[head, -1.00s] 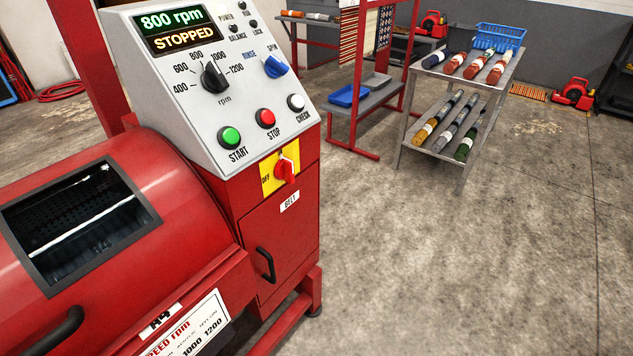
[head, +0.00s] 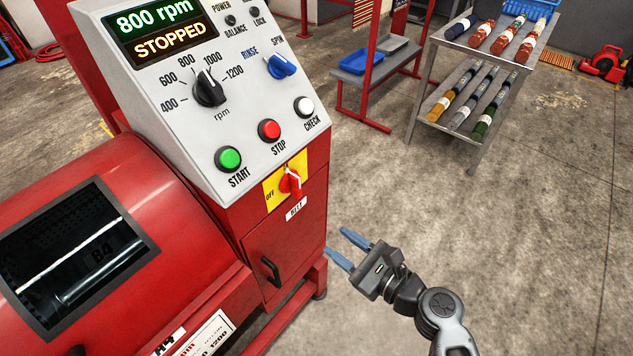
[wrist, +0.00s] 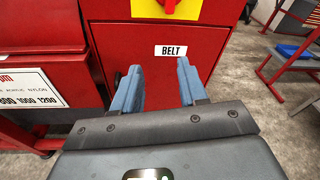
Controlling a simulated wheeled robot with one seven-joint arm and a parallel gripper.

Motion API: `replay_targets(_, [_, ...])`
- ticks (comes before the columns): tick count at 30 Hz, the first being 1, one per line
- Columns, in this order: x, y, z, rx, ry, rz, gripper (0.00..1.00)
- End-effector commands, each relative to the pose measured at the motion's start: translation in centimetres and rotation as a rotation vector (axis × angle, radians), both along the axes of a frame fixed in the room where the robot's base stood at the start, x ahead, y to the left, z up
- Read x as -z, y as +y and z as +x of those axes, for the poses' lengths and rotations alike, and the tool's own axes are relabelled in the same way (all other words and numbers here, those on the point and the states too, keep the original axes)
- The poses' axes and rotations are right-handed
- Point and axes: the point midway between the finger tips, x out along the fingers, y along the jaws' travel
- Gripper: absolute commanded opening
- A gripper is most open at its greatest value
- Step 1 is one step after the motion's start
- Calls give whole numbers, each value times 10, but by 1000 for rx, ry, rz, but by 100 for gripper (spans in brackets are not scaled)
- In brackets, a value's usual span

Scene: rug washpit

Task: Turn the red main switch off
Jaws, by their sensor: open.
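The red main switch (head: 290,183) is a rotary knob on a yellow plate (head: 272,196) on the front of the red machine, below the sloped control panel. The word OFF is printed at the plate's left, and the knob stands roughly upright. In the wrist view only the lower part of the switch (wrist: 168,6) shows at the top edge. My gripper (head: 348,250) is open and empty, with blue fingers. It is in front of the machine, lower and to the right of the switch, apart from it. The wrist view shows both fingers (wrist: 160,88) below the BELT label.
The grey panel (head: 215,100) carries start, stop and check buttons, two selector knobs and a display reading 800 rpm STOPPED. A black door handle (head: 270,271) sits below the switch. A metal rack (head: 470,125) with rolled rugs stands behind.

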Motion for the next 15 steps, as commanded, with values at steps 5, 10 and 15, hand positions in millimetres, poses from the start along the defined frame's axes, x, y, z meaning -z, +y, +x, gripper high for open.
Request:
replay_targets(5, [-43,16,40,-61,72,216,43])
replay_targets(10, [-57,24,53,-87,98,288,43])
replay_targets(15, [-58,40,65,-90,100,292,43])
